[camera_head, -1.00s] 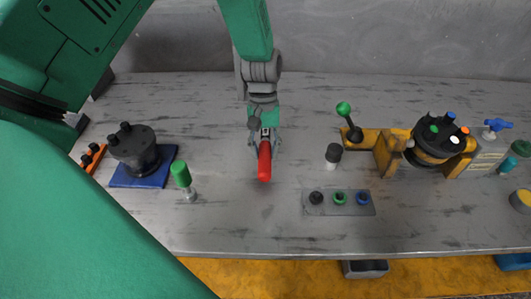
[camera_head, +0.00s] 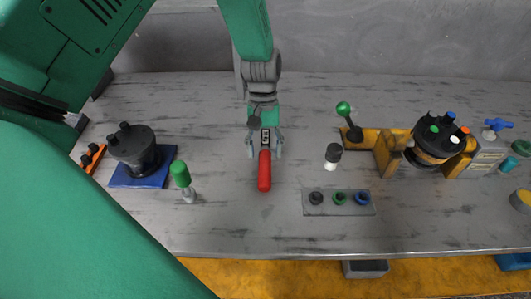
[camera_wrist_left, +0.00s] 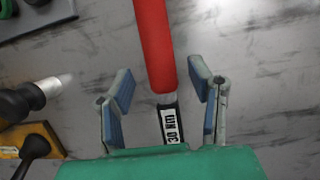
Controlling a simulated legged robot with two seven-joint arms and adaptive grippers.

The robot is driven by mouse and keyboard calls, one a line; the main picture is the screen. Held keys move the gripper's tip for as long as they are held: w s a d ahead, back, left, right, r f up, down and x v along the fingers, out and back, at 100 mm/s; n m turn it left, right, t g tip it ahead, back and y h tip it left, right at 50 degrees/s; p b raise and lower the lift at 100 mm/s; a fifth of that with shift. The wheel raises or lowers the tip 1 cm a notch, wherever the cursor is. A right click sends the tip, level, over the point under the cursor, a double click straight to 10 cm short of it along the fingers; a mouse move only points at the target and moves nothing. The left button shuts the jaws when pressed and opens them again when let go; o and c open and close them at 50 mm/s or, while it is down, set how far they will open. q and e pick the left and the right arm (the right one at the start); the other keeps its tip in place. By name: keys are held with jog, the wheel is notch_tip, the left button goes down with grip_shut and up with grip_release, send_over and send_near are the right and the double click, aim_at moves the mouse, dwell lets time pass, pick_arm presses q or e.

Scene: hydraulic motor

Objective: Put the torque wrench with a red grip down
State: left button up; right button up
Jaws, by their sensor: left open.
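The torque wrench with a red grip (camera_head: 264,171) lies near the middle of the bench, its red grip pointing toward the front edge. My left gripper (camera_head: 265,150) is above the wrench, fingers open on either side of its shaft. In the left wrist view, the red grip (camera_wrist_left: 154,45) and the labelled dark shaft (camera_wrist_left: 170,122) run between the spread fingers of the gripper (camera_wrist_left: 164,92), with a gap on each side. My right gripper is not in view.
A green-handled tool (camera_head: 181,174) stands left, beside a dark motor part on a blue plate (camera_head: 140,180). Right are a white-and-black cylinder (camera_head: 332,157), a grey plate with three fittings (camera_head: 314,208), a green-knobbed lever (camera_head: 344,109) and a motor in a yellow fixture (camera_head: 385,158). Bench front-centre is clear.

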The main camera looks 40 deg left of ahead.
aim_at(264, 145)
pick_arm(q)
jog(key=v, duration=1)
jog(key=shift+r+p, duration=0.3)
jog(key=shift+r, duration=0.1)
